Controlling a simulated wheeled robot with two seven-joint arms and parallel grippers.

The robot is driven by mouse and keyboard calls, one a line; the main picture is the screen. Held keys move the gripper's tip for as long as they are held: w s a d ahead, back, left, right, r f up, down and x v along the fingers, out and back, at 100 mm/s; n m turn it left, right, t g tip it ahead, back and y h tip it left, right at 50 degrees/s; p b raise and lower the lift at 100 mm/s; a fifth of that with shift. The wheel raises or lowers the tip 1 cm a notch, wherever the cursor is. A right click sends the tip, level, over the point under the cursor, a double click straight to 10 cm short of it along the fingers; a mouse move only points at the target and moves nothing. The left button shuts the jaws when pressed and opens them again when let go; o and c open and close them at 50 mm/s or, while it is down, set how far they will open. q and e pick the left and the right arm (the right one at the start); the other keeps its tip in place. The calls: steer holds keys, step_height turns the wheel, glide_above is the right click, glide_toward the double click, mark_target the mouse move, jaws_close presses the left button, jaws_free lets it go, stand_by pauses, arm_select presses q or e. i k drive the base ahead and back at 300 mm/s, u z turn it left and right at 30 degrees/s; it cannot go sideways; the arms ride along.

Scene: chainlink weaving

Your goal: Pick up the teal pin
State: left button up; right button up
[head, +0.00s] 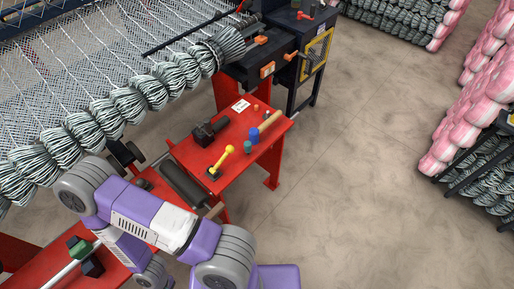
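A small teal pin (247,147) stands on the red table (258,172) near the middle of the head view. It is close beside a blue piece (254,135) at the near end of a wooden handle (270,121). A yellow-knobbed lever (228,151) is to its left. My purple and grey arm crosses the lower left of the view, below and left of the pin. Neither of my grippers can be made out in this view.
A black block-like tool (210,131) and a white card (241,105) are on the red table. Chain-link mesh (80,70) and bundled wire rolls (127,104) fill the upper left. A black machine (283,45) stands behind. The floor (370,180) to the right is clear.

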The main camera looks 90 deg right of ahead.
mark_target(247, 145)
steer(key=z, duration=3)
steer(key=k, duration=0.6)
steer(key=z, duration=0.55)
steer(key=i, duration=0.65)
steer(key=z, duration=0.05)
